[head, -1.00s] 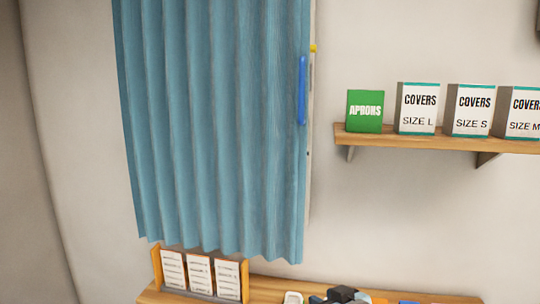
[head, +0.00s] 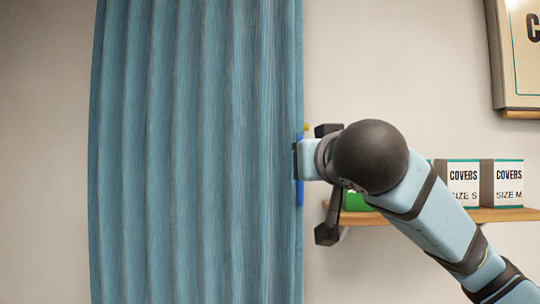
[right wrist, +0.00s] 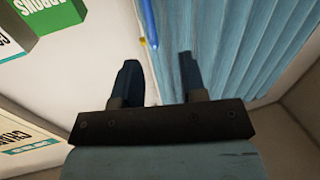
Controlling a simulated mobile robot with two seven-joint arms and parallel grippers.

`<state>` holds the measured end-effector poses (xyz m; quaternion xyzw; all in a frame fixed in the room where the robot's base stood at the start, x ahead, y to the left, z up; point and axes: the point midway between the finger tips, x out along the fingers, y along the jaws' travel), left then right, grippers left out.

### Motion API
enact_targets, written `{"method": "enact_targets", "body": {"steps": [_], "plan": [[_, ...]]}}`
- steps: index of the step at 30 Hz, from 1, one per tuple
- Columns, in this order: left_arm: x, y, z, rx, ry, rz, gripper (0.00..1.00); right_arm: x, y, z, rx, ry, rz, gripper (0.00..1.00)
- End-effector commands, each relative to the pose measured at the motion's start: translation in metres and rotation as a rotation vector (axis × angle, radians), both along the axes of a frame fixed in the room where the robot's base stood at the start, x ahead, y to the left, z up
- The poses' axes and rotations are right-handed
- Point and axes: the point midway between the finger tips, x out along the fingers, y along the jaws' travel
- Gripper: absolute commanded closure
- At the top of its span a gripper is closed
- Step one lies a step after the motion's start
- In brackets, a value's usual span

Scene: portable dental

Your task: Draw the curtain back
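The blue pleated curtain (head: 190,150) hangs closed across the left half of the head view. A bright blue upright handle (head: 299,192) is at its right edge, partly hidden by my right arm. In the right wrist view, the curtain (right wrist: 235,45) is at upper right and the handle (right wrist: 149,22) is at the top. My right gripper (right wrist: 159,60) is open and empty, its two dark fingers apart. The handle lies beyond the fingertips, nearer the left finger in that view. I see no contact. My left gripper is not in view.
A wooden shelf (head: 505,215) to the right of the curtain carries cover boxes (head: 463,183) and a green aprons box (head: 355,200), partly behind my right arm. A framed board (head: 520,50) hangs at upper right. Bare wall is left of the curtain.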

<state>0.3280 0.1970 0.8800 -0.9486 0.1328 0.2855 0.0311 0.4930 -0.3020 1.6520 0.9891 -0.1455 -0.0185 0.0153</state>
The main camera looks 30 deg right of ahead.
Motion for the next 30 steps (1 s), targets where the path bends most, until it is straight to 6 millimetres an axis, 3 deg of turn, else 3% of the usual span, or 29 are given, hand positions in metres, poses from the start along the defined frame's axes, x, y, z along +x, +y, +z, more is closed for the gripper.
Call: {"method": "enact_targets", "body": {"steps": [3, 8, 14, 24, 30], "plan": [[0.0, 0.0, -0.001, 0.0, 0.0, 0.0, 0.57, -0.018, -0.01, 0.016, 0.016, -0.034, -0.047, 0.61], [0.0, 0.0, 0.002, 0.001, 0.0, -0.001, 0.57, -0.019, -0.015, 0.022, 0.025, -0.042, -0.066, 0.61], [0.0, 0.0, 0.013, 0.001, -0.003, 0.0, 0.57, 0.011, -0.026, 0.024, 0.025, -0.038, -0.068, 0.61], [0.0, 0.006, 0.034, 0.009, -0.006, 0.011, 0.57, 0.077, -0.05, 0.024, 0.024, -0.04, -0.065, 0.61], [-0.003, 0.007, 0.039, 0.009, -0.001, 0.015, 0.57, 0.1, -0.058, 0.023, 0.024, -0.042, -0.063, 0.61]]}}
